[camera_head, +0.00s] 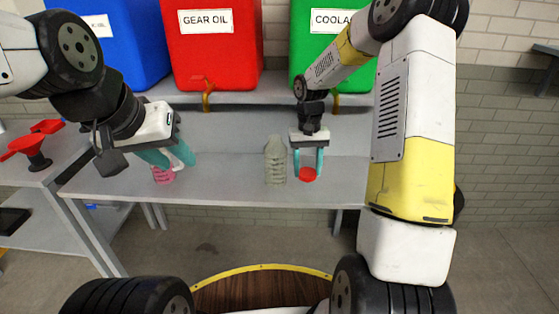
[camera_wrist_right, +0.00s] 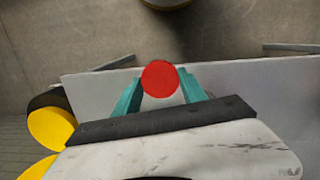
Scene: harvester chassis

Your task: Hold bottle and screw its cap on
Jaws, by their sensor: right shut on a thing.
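A grey-green ribbed bottle (camera_head: 275,163) stands upright on the grey bench in the head view, its neck upward. My right gripper (camera_head: 308,169) is just right of the bottle, apart from it, pointing down. It is shut on a round red cap (camera_head: 308,175), held between its teal fingertips. The cap also shows between the fingers in the right wrist view (camera_wrist_right: 160,79). My left gripper (camera_head: 169,160) is left of the bottle, with its teal fingers apart. A pink ribbed bottle-like thing (camera_head: 163,176) shows just below those fingers, partly hidden.
Blue (camera_head: 110,40), red (camera_head: 210,45) and green (camera_head: 330,45) containers stand on a shelf above the bench (camera_head: 225,182). Red funnels (camera_head: 32,148) are on a side table at the left. The bench between the left gripper and the grey-green bottle is clear.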

